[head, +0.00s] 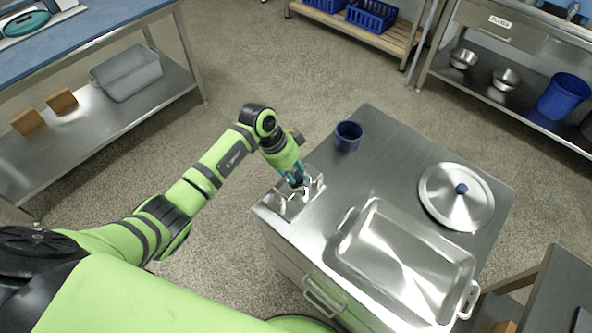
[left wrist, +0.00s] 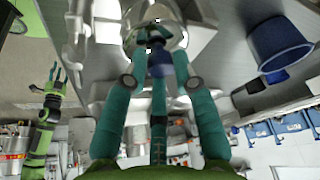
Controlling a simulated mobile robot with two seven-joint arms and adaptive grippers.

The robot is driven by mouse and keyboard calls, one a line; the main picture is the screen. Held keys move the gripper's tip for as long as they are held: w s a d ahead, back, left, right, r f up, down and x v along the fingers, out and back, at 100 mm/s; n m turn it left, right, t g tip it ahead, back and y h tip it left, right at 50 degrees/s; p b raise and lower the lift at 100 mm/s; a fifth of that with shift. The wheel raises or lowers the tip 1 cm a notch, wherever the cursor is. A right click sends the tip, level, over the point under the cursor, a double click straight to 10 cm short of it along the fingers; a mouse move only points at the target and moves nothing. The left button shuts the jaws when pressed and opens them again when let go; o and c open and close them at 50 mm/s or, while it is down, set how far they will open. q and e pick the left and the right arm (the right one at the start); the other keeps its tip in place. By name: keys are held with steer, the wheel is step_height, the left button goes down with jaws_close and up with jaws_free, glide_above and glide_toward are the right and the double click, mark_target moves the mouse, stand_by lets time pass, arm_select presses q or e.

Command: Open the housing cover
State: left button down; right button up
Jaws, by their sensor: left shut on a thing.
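My left gripper (head: 298,180) is at the left corner of a steel cabinet top (head: 395,160). Its teal fingers are closed on a small dark blue knob (left wrist: 159,62), mostly covered by the fingers. Shiny metal fittings (head: 292,204) lie right under the gripper. A shiny round metal part (left wrist: 140,14) shows beyond the fingertips in the left wrist view. I cannot tell for certain which part is the housing cover. My right gripper (left wrist: 55,74) shows small at the left of the left wrist view, its fingers apart and empty.
A blue cup (head: 348,136) stands close behind the left gripper. A steel tray (head: 345,262) and a round lid with blue knob (head: 458,212) lie on the cabinet top. A drawer handle (head: 322,298) sticks out in front. Open floor lies behind and left.

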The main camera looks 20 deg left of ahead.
arm_select(q)
steer(key=shift+w+d+r+g, duration=0.1)
steer(key=shift+w+r+g, duration=0.3)
steer(key=shift+r+g, duration=0.1)
steer(key=shift+w+d+r+g+y, duration=0.1)
steer(key=shift+w+d+g+y, duration=0.05)
steer(key=shift+w+g+y, duration=0.4)
steer(key=g+b, duration=0.1)
steer(key=b, duration=0.3)
steer(key=w+g+b, duration=0.1)
steer(key=b, duration=0.3)
steer(key=w+d+r+g+y+b, duration=0.1)
steer(key=b, duration=0.3)
steer(key=shift+n+g, duration=0.25)
steer(key=shift+n, duration=0.15)
steer(key=shift+d+r+g+b, duration=0.1)
steer(key=shift+r+g+b, duration=0.15)
steer(key=shift+b, duration=0.8)
steer(key=shift+y, duration=0.25)
